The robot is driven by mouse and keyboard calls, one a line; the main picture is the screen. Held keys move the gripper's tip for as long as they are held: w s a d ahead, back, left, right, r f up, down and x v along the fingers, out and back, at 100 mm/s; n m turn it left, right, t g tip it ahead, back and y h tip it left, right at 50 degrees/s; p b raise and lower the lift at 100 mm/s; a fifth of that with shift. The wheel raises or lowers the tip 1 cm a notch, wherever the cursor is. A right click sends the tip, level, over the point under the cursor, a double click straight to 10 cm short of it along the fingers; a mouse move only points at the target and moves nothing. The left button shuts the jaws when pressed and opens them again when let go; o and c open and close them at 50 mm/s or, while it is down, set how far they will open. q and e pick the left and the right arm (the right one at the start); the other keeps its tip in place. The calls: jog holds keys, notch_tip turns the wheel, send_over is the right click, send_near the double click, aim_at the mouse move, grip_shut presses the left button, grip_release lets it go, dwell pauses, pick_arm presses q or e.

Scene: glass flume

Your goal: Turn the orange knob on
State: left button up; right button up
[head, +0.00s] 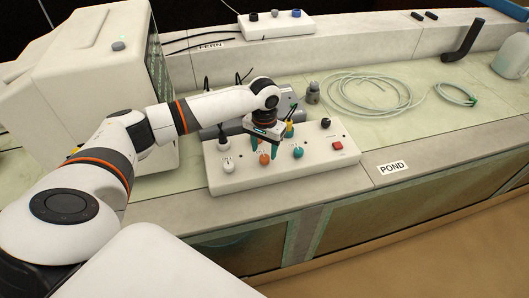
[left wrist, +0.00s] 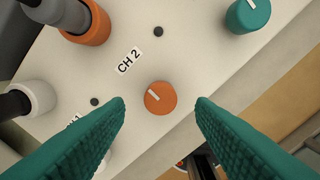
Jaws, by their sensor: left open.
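The orange knob (head: 264,159) sits on the front row of a white control box (head: 225,184). In the left wrist view the orange knob (left wrist: 160,98) has a white pointer line slanting to the upper left, below a "CH 2" label. My left gripper (head: 264,170) is open over the box; its teal fingers (left wrist: 160,112) stand on either side of the knob, apart from it in the picture. Whether they are down at knob height I cannot tell. My right gripper is not in view.
A white knob (head: 228,166) and a teal knob (head: 298,152) flank the orange one. A monitor (head: 110,70) stands left; coiled tubing (head: 365,95) lies right.

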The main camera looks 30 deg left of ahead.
aim_at(265, 159)
pick_arm(q)
jog(key=shift+f, duration=1.45)
jog(key=shift+c, duration=0.3)
jog(key=c, duration=0.9)
